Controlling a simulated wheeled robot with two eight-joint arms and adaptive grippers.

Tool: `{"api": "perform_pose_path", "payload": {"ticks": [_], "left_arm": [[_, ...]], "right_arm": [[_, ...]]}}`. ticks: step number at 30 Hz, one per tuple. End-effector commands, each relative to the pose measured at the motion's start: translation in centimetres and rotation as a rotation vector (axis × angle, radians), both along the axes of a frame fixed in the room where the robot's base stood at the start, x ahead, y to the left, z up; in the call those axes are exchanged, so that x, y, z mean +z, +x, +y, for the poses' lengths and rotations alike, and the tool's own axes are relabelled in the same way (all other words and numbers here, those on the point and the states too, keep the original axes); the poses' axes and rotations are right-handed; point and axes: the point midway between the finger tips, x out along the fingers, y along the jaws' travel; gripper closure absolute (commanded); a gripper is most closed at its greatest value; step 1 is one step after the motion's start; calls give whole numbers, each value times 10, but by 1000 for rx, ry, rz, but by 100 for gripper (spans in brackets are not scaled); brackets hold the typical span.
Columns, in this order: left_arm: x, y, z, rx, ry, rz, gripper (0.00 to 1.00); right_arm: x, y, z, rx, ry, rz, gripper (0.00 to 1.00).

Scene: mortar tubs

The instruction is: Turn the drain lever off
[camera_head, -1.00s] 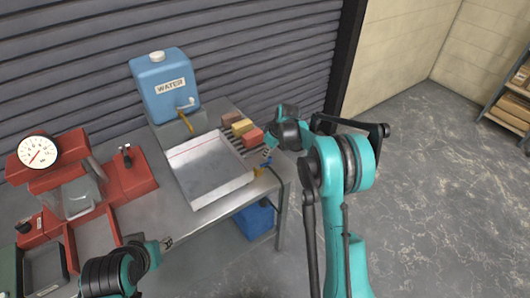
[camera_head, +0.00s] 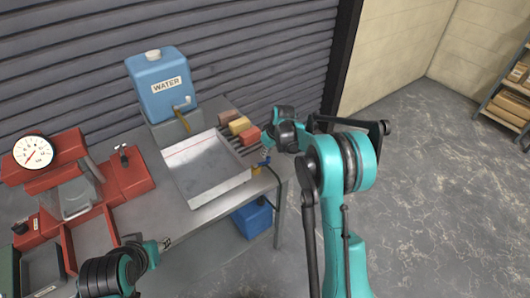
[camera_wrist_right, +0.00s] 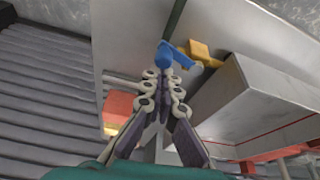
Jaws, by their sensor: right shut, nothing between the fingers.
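The drain lever is a blue handle (camera_wrist_right: 165,54) on a yellow valve (camera_wrist_right: 203,53) in the right wrist view. In the head view the yellow valve (camera_head: 256,170) shows small at the right front corner of the metal tray (camera_head: 205,168). My right gripper (camera_wrist_right: 161,76) is shut and empty, its fingertips close to the blue handle's rounded end. I cannot tell whether they touch. In the head view the right gripper (camera_head: 266,158) is just above the valve. My left gripper (camera_head: 165,243) is at the lower left, away from the lever; its jaws are too small to read.
A blue water container (camera_head: 163,88) stands behind the tray. Coloured blocks (camera_head: 239,126) lie on a rack at the tray's right. A red press with a gauge (camera_head: 34,152) is at the left. A blue bucket (camera_head: 252,218) stands below the table (camera_head: 220,208).

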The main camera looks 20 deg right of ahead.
Motion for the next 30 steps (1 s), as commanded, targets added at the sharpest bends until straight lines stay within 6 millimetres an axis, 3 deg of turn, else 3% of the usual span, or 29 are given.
{"api": "perform_pose_path", "payload": {"ticks": [30], "left_arm": [[-14, 0, 0, 0, 0, 0, 60]], "right_arm": [[0, -43, 8, -919, -1, 0, 100]]}}
